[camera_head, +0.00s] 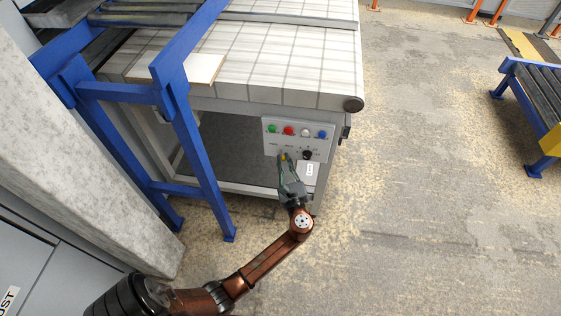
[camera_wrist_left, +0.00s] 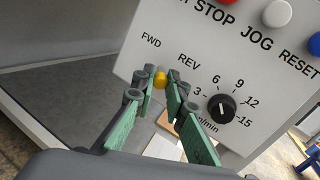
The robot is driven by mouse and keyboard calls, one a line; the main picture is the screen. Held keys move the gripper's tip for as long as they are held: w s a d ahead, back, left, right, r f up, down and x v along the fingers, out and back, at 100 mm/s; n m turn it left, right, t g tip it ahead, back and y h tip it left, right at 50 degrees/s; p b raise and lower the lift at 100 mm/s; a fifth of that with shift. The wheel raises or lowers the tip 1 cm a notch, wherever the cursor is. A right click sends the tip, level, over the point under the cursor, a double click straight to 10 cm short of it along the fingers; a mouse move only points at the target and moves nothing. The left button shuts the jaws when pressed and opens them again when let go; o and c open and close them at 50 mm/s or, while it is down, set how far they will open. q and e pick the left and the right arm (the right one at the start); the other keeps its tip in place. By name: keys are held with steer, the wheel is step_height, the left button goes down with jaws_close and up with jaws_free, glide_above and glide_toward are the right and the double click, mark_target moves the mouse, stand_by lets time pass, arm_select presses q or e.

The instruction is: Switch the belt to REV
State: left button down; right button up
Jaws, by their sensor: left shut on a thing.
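The control panel (camera_head: 270,147) is on the end of the conveyor; it also fills the upper right of the left wrist view (camera_wrist_left: 185,30). The yellow-tipped FWD/REV switch (camera_wrist_left: 160,79) sits below and between the FWD and REV labels. My left gripper (camera_head: 285,161) reaches up to the panel's lower left. In the left wrist view, its green fingers (camera_wrist_left: 160,86) are shut on the switch, one on each side. The fingers hide most of the switch, so I cannot tell which way it points. My right gripper is not in view.
A black speed dial (camera_wrist_left: 221,108) is close to the right finger. Green (camera_head: 272,128), red (camera_head: 289,131), white (camera_head: 305,133) and blue (camera_head: 321,135) buttons line the panel top. A board (camera_head: 205,68) lies on the conveyor. Blue frame legs (camera_head: 205,170) stand left; open floor lies right.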

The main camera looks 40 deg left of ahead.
arm_select(q)
steer(key=shift+g+y, duration=0.3)
steer(key=c, duration=1.9)
jaws_free()
steer(key=shift+c, duration=0.2)
steer(key=v, duration=1.2)
